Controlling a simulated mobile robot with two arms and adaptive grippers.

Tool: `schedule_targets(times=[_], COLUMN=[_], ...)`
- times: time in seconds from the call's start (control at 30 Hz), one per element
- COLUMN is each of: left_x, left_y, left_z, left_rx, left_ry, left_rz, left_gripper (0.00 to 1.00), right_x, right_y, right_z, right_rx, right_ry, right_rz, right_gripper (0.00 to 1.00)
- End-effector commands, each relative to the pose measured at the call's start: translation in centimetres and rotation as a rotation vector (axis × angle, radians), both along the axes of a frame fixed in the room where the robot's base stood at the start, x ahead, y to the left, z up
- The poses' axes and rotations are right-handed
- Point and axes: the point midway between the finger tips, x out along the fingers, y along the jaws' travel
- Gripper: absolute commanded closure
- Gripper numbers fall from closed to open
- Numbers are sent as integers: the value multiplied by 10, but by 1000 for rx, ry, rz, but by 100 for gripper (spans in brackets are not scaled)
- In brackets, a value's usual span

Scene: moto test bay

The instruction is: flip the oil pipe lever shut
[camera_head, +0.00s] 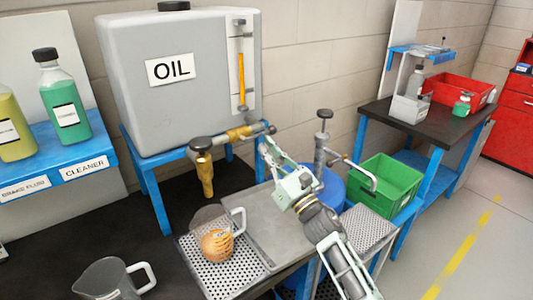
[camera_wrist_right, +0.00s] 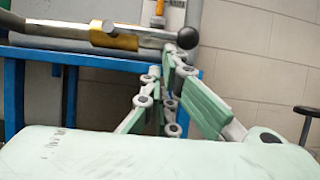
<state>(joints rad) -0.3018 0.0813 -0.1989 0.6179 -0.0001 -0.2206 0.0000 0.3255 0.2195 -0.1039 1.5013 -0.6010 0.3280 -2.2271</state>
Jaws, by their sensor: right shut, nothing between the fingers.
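The grey oil tank (camera_head: 180,80), labelled OIL, stands on a blue stand. A brass tap (camera_head: 206,172) points down from the pipe in front of it. The lever (camera_head: 240,133) lies roughly level, reaching right from the tap and ending in a dark round knob. In the right wrist view the lever (camera_wrist_right: 120,40) runs across the top, with its black knob (camera_wrist_right: 187,38) at the right end. My right gripper (camera_head: 265,146) is shut and empty, its fingertips just below the knob end; I cannot tell whether they touch it. My left gripper is not in view.
A jug with orange liquid (camera_head: 216,244) stands on a perforated tray below the tap. An empty jug (camera_head: 108,280) is at the lower left. A green crate (camera_head: 385,185) and a blue container (camera_head: 326,188) are to the right. Bottles stand on the left shelf.

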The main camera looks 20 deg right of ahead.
Motion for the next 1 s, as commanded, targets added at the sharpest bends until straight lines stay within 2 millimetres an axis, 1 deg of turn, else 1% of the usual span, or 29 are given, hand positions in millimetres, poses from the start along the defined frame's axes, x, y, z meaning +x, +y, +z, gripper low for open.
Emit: schedule_targets(times=[0.03, 0.67, 0.87, 1.0], left_x=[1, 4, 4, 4], left_y=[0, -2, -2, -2], left_z=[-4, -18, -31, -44], left_rx=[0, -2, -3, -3], left_ry=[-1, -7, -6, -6], left_rz=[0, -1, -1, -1], left_gripper=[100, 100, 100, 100], right_x=[0, 2, 3, 4], right_y=[-1, -6, -10, -14], right_z=[-1, 8, 13, 19], right_rx=[-14, -118, -203, -292], right_ry=[-6, -46, -78, -110], right_rz=[-1, -1, -1, -1], right_gripper=[100, 100, 100, 100])
